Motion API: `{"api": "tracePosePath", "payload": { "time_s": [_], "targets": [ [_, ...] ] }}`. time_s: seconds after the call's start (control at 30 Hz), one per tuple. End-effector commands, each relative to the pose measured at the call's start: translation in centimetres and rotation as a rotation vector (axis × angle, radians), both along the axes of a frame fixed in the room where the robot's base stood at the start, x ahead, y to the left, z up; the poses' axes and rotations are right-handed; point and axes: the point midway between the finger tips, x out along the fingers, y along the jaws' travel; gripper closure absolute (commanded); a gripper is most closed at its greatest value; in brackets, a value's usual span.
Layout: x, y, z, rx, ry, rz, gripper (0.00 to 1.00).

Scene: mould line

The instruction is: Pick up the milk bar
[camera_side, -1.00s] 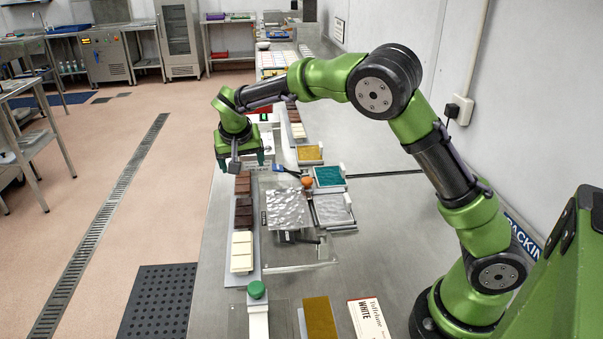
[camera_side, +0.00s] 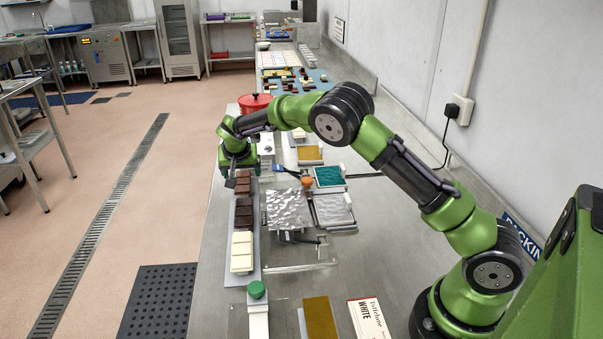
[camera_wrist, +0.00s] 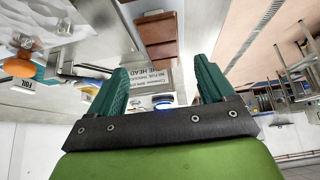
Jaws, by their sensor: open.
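The milk bar (camera_side: 243,186), medium brown and segmented, lies at the far end of a grey tray (camera_side: 256,262) in the side view. Its far end is partly hidden by my gripper (camera_side: 241,170). Dark bars (camera_side: 243,214) and white bars (camera_side: 242,250) lie nearer on the same tray. In the wrist view a brown bar (camera_wrist: 157,30) lies ahead of my gripper (camera_wrist: 162,72), beyond the fingertips. The two teal fingers are spread with nothing between them. In the side view my gripper is low, over the tray's far end; I cannot tell the exact gap to the bar.
Crumpled foil (camera_side: 287,208), a silver square (camera_side: 332,209), a teal square (camera_side: 328,176) and an orange-knobbed tool (camera_side: 307,182) lie to the right. A red pot (camera_side: 255,102) stands behind my gripper. A green-topped stand (camera_side: 257,292) is nearer.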

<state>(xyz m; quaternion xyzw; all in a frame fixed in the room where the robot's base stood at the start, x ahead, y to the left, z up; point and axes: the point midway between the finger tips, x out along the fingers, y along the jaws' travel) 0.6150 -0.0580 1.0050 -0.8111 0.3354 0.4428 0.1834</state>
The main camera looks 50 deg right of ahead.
Motion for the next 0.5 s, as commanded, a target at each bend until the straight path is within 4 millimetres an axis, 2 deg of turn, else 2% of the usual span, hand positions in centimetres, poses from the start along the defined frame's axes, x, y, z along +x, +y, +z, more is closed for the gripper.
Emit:
{"api": "tracePosePath", "payload": {
  "time_s": [0.23, 0.5],
  "targets": [
    [1.7, -1.2, -3.2, 0.000, 0.002, -0.003, 0.18],
    [2.1, -1.6, -3.9, 0.000, 0.000, -0.001, 0.18]
  ]
}}
